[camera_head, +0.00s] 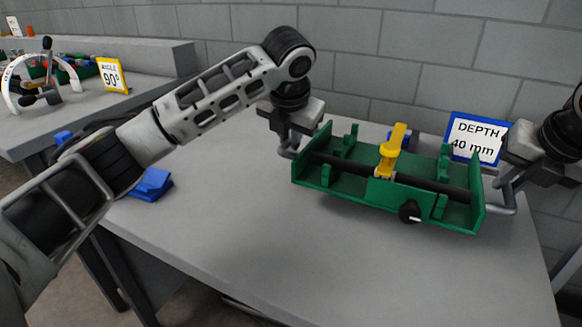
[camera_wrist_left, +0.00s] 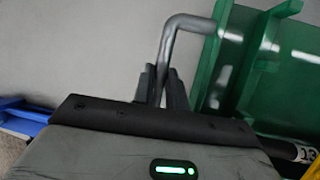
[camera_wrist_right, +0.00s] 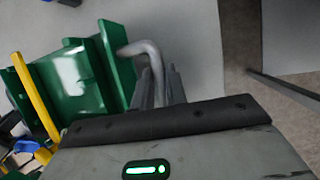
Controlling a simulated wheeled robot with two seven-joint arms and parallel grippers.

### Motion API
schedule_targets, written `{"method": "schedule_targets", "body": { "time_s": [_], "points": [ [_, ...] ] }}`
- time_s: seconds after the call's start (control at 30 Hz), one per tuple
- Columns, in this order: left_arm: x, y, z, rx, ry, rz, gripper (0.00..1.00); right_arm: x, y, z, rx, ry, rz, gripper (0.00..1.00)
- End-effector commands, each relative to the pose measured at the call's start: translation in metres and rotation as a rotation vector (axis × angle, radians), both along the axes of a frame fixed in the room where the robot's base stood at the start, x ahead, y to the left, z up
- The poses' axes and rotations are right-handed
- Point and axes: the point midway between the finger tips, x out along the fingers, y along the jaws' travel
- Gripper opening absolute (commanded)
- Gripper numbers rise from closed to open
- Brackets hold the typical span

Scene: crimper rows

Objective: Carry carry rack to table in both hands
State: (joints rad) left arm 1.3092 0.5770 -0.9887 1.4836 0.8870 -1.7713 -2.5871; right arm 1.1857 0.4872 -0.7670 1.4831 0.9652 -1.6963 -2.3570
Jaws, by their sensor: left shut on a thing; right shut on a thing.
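The carry rack (camera_head: 330,179) is a green tray with a grey bent handle at each end. A dark rod lies along it, with a yellow clamp (camera_head: 391,152) near its middle and a black knob (camera_head: 409,211) on the front. My left gripper (camera_head: 286,140) is shut on the left handle, also seen in the left wrist view (camera_wrist_left: 185,22). My right gripper (camera_head: 503,176) is shut on the right handle, which shows in the right wrist view (camera_wrist_right: 143,49). The rack is over the grey table (camera_head: 230,240); whether it touches the top is unclear.
A blue-framed "DEPTH 40 mm" sign (camera_head: 477,137) stands behind the rack at right. Another bench (camera_head: 130,96) at back left holds an angle sign (camera_head: 112,75) and a white arch. The table front is clear.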

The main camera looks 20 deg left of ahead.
Motion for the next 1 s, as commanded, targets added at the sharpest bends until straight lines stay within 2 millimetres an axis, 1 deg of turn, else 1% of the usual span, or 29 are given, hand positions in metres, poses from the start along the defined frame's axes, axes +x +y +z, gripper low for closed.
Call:
{"method": "schedule_targets", "body": {
  "time_s": [0.03, 0.1, 0.37, 1.0],
  "points": [
    [0.001, 0.001, 0.003, 0.0, -0.005, 0.001, 0.0, 0.001, -0.001, 0.003, 0.002, -0.006, -0.001, 0.0],
    [0.001, 0.001, 0.003, 0.0, -0.005, 0.001, 0.0, 0.001, -0.001, 0.003, 0.002, -0.006, -0.002, 0.0],
    [0.001, 0.001, -0.003, 0.0, -0.005, 0.001, 0.0, 0.001, -0.001, -0.003, 0.001, -0.006, -0.002, 0.0],
    [0.001, 0.001, -0.042, 0.0, -0.005, 0.001, 0.0, 0.001, -0.001, -0.041, 0.001, -0.006, -0.002, 0.0]
  ]
}}
